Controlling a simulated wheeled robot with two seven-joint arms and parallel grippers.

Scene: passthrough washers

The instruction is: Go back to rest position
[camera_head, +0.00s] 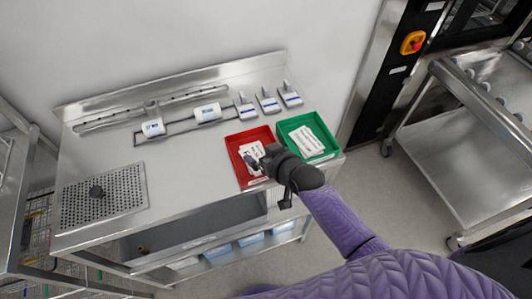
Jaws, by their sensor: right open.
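My right arm, in a purple sleeve, comes in from the lower right. My right gripper (257,162) is dark and open, over the front part of the red tray (238,137). Whether its fingertips touch the white papers (254,150) in that tray cannot be told. The green tray (326,131), with white labelled papers in it, stands just right of the red one. My left gripper is not in view.
The steel table (180,180) holds two white rolls on a wire rack, several small white dispensers (268,101) at the back and a perforated drain plate (103,196). A steel trolley (465,170) stands at right. Bare floor lies between.

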